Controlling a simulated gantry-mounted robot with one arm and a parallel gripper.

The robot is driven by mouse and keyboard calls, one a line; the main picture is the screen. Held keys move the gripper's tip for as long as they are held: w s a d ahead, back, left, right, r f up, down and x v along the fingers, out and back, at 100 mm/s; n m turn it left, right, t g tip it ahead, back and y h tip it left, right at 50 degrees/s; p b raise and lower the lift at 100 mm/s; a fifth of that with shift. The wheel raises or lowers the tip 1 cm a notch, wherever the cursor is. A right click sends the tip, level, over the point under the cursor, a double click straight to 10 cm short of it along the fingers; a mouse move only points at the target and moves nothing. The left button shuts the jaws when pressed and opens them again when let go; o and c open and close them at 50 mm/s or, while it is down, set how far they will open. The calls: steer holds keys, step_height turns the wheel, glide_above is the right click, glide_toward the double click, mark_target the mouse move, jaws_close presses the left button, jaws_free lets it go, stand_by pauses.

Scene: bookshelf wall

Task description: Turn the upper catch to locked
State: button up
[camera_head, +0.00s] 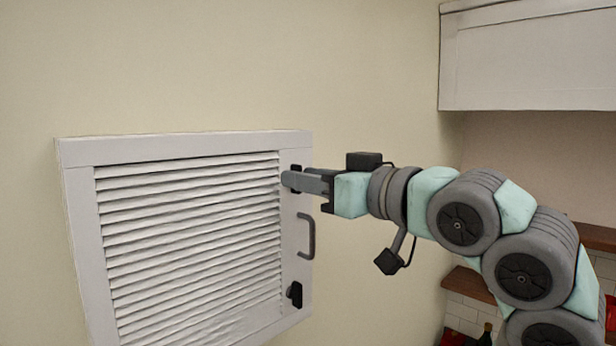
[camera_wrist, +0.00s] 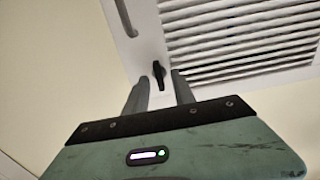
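The upper catch (camera_head: 296,168) is a small black knob at the upper right of the white louvred door. In the head view my gripper (camera_head: 287,180) partly covers it. In the wrist view the catch (camera_wrist: 158,74) shows as a narrow black lever, its long side roughly across the direction of the slats. My gripper (camera_wrist: 160,79) is open, with one finger on each side of the catch in that view. A gap shows between the fingers and the lever; whether either touches it, I cannot tell. No lock marking is legible.
The louvred door (camera_head: 85,153) also carries a grey pull handle (camera_head: 307,236) below my gripper and a lower black catch (camera_head: 294,294). A white cabinet (camera_head: 530,60) hangs at upper right. Brown shelves (camera_head: 470,284) stand at lower right, behind my arm. The wall above the door is clear.

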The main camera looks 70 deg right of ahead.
jaws_close()
stand_by(0.3)
steer(key=shift+f+b, duration=0.15)
steer(key=shift+b, duration=0.25)
steer(key=n+b, duration=0.2)
steer(key=n, duration=0.4)
steer(key=n+b, duration=0.3)
steer(key=n, duration=0.3)
steer(key=n+b, duration=0.3)
steer(key=n, duration=0.2)
steer(key=shift+w+a+f+n, duration=0.1)
steer(key=shift+a+n, duration=0.15)
steer(key=shift+n, duration=0.15)
stand_by(0.4)
jaws_free()
